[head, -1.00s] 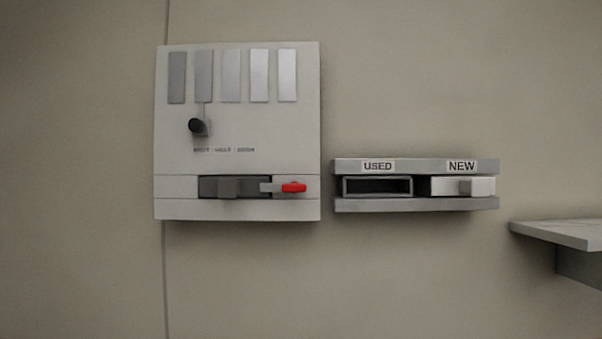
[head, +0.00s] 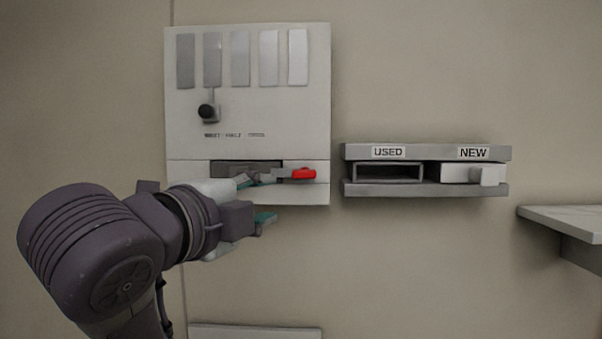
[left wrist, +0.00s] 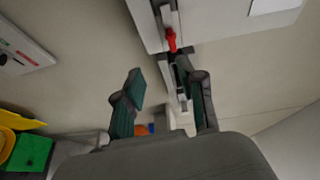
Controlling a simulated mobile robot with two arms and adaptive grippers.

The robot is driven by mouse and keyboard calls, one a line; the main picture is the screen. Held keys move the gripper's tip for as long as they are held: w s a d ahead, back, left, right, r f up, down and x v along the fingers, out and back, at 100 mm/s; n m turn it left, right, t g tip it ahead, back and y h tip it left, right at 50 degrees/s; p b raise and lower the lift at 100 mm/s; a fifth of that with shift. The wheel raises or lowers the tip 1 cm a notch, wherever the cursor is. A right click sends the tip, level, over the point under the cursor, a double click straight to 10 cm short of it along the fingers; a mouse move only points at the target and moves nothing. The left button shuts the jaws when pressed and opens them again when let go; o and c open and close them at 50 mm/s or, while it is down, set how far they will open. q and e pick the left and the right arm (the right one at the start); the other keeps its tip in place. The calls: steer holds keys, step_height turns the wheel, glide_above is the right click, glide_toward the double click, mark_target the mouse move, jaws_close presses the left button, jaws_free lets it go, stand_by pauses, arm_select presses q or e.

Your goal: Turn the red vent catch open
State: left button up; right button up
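The red vent catch (head: 303,173) sits at the lower right of a pale wall panel (head: 290,120). Its grey bar lies horizontally across the right end of a dark slot (head: 222,169). My left gripper (head: 258,200) is open and empty, to the left of and slightly below the red tip in the head view. Part of the slot and bar is hidden by it. In the left wrist view the red tip (left wrist: 170,40) is beyond my spread green-padded fingers (left wrist: 158,77), close to the right one; I cannot tell whether they touch. My right gripper is not in view.
A wall rack right of the panel has an empty USED bay (head: 388,173) and a NEW bay holding a white block (head: 462,174). A shelf (head: 570,220) juts out at the far right. A black knob (head: 207,111) sticks out of the panel. Yellow and green objects (left wrist: 30,152) show lower left in the wrist view.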

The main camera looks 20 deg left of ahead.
mark_target(301, 175)
arm_select(q)
steer(key=shift+t, duration=0.3)
steer(key=w+p, duration=0.1)
steer(key=w, duration=0.3)
steer(key=w+d+r+p, duration=0.1)
steer(key=w+p, duration=0.1)
steer(key=w, duration=0.2)
steer(key=w+p, duration=0.2)
steer(key=w, duration=0.2)
steer(key=shift+d+r, duration=0.25)
steer(key=shift+r, duration=0.15)
steer(key=shift+w+f, duration=0.1)
steer(key=shift+w, duration=0.3)
jaws_close()
